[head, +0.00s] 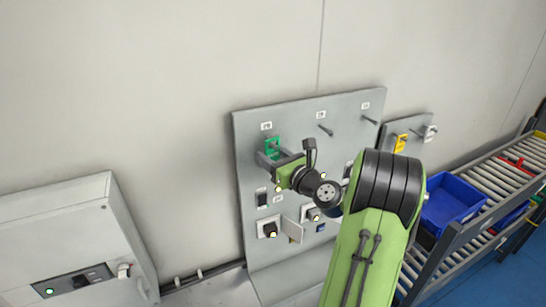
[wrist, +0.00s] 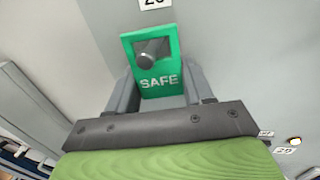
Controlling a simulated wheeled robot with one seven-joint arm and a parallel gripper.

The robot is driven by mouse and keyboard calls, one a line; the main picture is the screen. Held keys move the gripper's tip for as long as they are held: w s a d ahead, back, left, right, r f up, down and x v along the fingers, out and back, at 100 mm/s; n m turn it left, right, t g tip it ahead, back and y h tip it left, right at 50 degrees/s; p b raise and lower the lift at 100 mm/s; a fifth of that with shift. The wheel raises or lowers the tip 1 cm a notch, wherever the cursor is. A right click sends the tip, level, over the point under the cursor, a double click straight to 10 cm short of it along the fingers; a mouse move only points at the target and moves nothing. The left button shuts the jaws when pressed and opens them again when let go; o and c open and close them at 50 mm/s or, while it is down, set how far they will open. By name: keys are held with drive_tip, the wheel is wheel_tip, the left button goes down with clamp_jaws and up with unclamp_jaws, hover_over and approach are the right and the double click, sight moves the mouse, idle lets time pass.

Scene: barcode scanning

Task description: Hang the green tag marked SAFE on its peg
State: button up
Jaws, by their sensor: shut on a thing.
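The green tag (wrist: 160,92) marked SAFE is upright between the two fingers of my gripper (wrist: 162,100). It is close to the grey board. A grey peg (wrist: 147,60) shows in the tag's hole, with its round end toward the camera; it seems to pass through the hole. A white number label (wrist: 153,3) sits just above the tag. In the head view the green tag (head: 273,143) is at the board's upper left, with my gripper (head: 268,157) just below, shut on its lower part.
The grey board (head: 300,112) has two more bare pegs to the right (head: 326,130) (head: 370,119). Switches, lamps and a small open door (head: 293,229) sit lower down. A smaller panel holds a yellow tag (head: 400,142). A blue bin (head: 452,203) stands on the roller rack at right.

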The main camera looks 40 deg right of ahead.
drive_tip(key=shift+f, duration=0.1)
idle(0.7)
drive_tip(key=o, duration=1.1)
drive_tip(key=shift+c, duration=0.2)
drive_tip(key=shift+s, duration=0.1)
drive_tip(key=shift+s+a+f+b, duration=0.1)
drive_tip(key=shift+s+a+b, duration=0.05)
drive_tip(key=shift+s+b, duration=0.4)
drive_tip(key=s+a+b, duration=0.2)
drive_tip(key=s, duration=0.6)
drive_tip(key=shift+s+a+b, duration=0.15)
drive_tip(key=shift+a+b, duration=0.1)
drive_tip(key=shift+b, duration=0.15)
